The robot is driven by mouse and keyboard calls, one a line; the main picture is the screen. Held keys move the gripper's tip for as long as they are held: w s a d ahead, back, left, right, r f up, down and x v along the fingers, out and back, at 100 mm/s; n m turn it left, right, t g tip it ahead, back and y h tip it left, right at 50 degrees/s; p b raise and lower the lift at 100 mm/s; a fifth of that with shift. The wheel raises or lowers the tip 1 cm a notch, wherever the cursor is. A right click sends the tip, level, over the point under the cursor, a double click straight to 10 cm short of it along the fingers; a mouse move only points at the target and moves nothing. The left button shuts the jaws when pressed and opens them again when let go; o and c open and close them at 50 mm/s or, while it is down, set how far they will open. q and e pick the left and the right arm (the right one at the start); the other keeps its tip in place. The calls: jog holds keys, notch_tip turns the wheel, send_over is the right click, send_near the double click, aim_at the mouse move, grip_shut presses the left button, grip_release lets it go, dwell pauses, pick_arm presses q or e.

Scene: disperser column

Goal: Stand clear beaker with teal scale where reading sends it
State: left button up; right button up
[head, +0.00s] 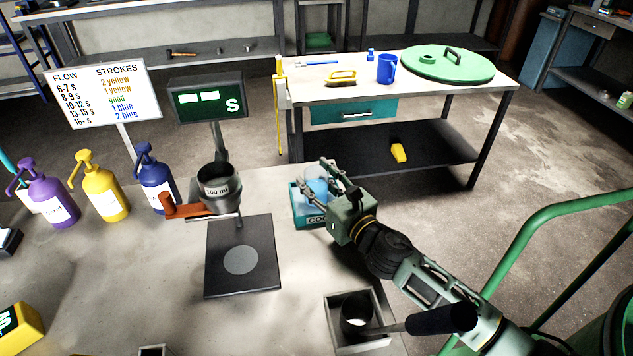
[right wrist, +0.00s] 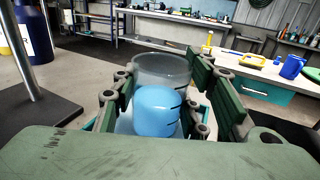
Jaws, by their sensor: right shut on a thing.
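The clear beaker (head: 317,188) holds blue liquid and is between the fingers of my right gripper (head: 338,183). In the right wrist view the beaker (right wrist: 160,68) is between the green finger pads, with its clear wall above the blue; its marks look dark and their colour is unclear. It is over a teal tray (head: 299,213) whose label is partly hidden, starting "CO"; I cannot tell whether it rests in it. The display (head: 207,102) shows two lit blocks and "S", with no readable digits. The chart (head: 103,93) pairs seconds with strokes, "good" at 10-12 s. My left gripper is out of view.
A 100 ml cup (head: 219,188) with an orange lever (head: 185,209) stands over a black plate (head: 243,283). Purple (head: 48,193), yellow (head: 103,190) and blue (head: 156,180) pump bottles stand left. A square box (head: 339,325) holding a dark-handled cup is in front.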

jog(key=shift+f, duration=0.1)
jog(key=shift+f, duration=0.15)
jog(key=o, duration=1.2)
jog(key=shift+r, duration=0.3)
jog(key=shift+s+d+f, duration=0.1)
jog(key=shift+s+d, duration=0.1)
jog(key=shift+s, duration=0.1)
jog(key=b+v, duration=0.1)
jog(key=v, duration=1)
jog(key=shift+s+d, duration=0.1)
jog(key=shift+s, duration=0.05)
